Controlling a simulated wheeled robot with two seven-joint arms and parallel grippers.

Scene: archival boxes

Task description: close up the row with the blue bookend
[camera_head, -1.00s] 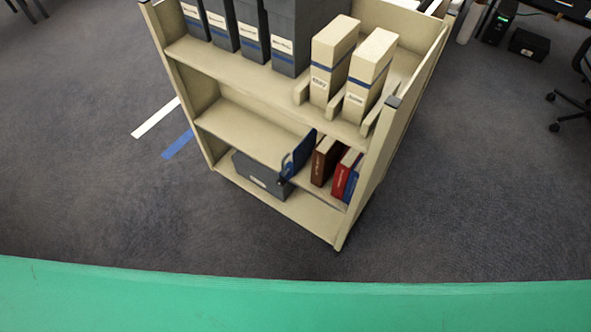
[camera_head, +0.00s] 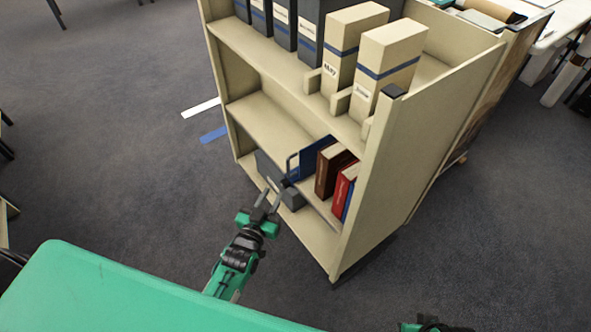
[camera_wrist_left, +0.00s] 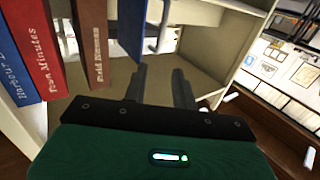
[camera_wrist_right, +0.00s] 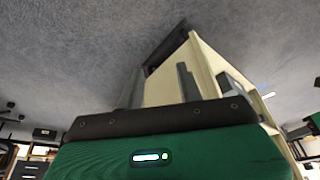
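The blue bookend (camera_head: 294,166) stands on the cart's middle shelf, left of a brown book (camera_head: 333,172), a red book (camera_head: 345,187) and a mostly hidden blue book (camera_head: 348,206). In the left wrist view the bookend's blue plate (camera_wrist_left: 131,28) is beside the brown book (camera_wrist_left: 92,40), with a narrow gap between them. My left gripper (camera_head: 268,199) is open and empty in front of the shelf. Its fingertips are close to the bookend; contact cannot be told. My right gripper (camera_wrist_right: 160,78) is open and empty, low before the cart's end panel.
The cart's top shelf holds dark binders (camera_head: 311,30) and two cream boxes (camera_head: 386,66). A grey box (camera_head: 270,172) lies on the bottom shelf. The cart's end panel (camera_head: 400,165) stands right of the books. The middle shelf (camera_head: 262,125) is clear left of the bookend. Carpet is open around.

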